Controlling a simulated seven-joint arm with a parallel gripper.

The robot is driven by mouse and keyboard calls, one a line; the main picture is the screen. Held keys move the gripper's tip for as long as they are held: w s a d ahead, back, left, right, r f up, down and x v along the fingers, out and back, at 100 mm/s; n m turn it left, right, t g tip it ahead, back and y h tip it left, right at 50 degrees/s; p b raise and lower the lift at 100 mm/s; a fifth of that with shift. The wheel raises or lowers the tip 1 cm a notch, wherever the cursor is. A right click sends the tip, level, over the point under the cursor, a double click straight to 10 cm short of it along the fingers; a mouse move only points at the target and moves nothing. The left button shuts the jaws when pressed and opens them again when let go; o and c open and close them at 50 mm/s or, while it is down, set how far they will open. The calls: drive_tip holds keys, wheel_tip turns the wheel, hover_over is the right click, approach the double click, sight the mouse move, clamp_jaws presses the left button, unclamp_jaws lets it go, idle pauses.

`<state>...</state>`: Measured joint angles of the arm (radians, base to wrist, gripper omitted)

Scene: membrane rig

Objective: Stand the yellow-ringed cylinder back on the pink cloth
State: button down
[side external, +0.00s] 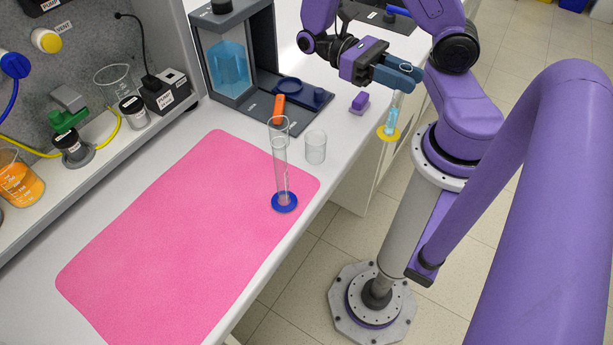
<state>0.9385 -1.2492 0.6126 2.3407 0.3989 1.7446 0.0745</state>
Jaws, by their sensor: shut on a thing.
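The yellow-ringed cylinder (392,119) is a clear tube with light blue liquid and a yellow ring at its foot. It hangs nearly upright at the upper right, off the bench's right edge in the picture. My gripper (404,78) is shut on its upper part, and the fingers hide some of it. The pink cloth (170,240) lies flat on the bench, to the lower left of my gripper. A clear cylinder with a blue ring (283,180) stands upright on the cloth near its right edge.
A small clear beaker (316,148) stands just beyond the cloth's upper right corner. A dark rig with a blue liquid tank (228,68) and an orange part (279,108) stands behind. A purple block (359,101) lies near the bench edge. Most of the cloth is clear.

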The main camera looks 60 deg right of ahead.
drive_tip(key=w+a+r+m+t+y, duration=0.2)
drive_tip(key=w+a+m+t+y, duration=0.35)
drive_tip(key=a+y, duration=0.25)
drive_tip(key=w+a+r+m+t+y, duration=0.2)
drive_tip(key=w+a+m+t+y, duration=0.2)
drive_tip(key=a+m+t+y, duration=0.4)
wheel_tip(320, 180, down, 7)
drive_tip(key=g+h, duration=0.1)
drive_tip(key=g, duration=0.1)
drive_tip(key=shift+s+a+f+n, duration=0.15)
drive_tip(key=shift+s+a+n, duration=0.05)
drive_tip(key=shift+a+n, duration=0.25)
drive_tip(key=shift+f, duration=0.1)
drive_tip(key=c, duration=0.9)
unclamp_jaws()
